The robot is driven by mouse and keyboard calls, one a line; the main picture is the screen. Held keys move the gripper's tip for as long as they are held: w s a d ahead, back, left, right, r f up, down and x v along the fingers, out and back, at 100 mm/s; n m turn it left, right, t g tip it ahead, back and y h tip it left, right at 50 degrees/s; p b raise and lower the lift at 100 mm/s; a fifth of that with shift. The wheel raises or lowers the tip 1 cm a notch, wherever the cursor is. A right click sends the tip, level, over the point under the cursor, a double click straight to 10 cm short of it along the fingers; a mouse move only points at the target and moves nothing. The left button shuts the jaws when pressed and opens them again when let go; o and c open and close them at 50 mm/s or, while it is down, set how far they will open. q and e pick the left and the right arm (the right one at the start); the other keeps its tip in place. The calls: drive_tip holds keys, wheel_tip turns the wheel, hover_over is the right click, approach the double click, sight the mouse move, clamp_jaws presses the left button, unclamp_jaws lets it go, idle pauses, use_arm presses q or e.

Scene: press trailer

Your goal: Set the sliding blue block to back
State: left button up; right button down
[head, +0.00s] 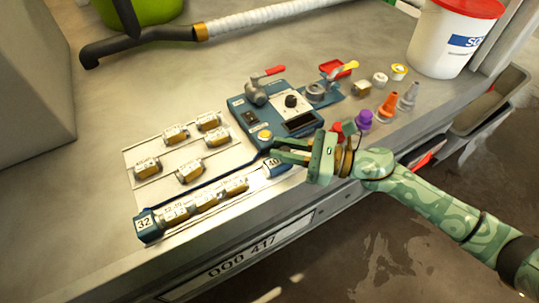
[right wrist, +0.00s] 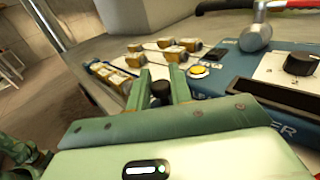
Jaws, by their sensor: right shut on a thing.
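A blue block marked 40 (head: 274,167) sits at the right end of the front rail. In the right wrist view the fingers (right wrist: 160,84) are shut on a dark round knob (right wrist: 160,93). The fingers partly hide where the knob joins what is below it, so I cannot tell if it belongs to the 40 block. My left gripper is out of view.
Several brass blocks (head: 206,196) sit on the rails. Purple (head: 364,118) and orange (head: 387,105) caps stand at right, near the table edge. A white bucket (head: 445,40) is behind.

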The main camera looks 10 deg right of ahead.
drive_tip(key=shift+w+d+f+b, duration=0.15)
drive_tip(key=shift+d+f, duration=0.05)
drive_tip(key=shift+d, duration=0.25)
drive_tip(key=shift+w+d+f+b, duration=0.15)
drive_tip(key=shift+d, duration=0.25)
drive_tip(key=shift+w+d+r, duration=0.1)
drive_tip(key=shift+d, duration=0.25)
drive_tip(key=shift+d+r, duration=0.15)
drive_tip(key=shift+r, duration=0.05)
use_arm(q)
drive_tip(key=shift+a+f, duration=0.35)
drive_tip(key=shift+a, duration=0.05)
use_arm(e)
drive_tip(key=c, duration=1.3)
unclamp_jaws()
use_arm(q)
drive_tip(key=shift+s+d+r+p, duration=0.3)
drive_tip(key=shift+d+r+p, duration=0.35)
drive_tip(key=shift+p, duration=0.35)
use_arm(e)
drive_tip(key=v, duration=1.6)
drive_tip(key=shift+d, duration=0.2)
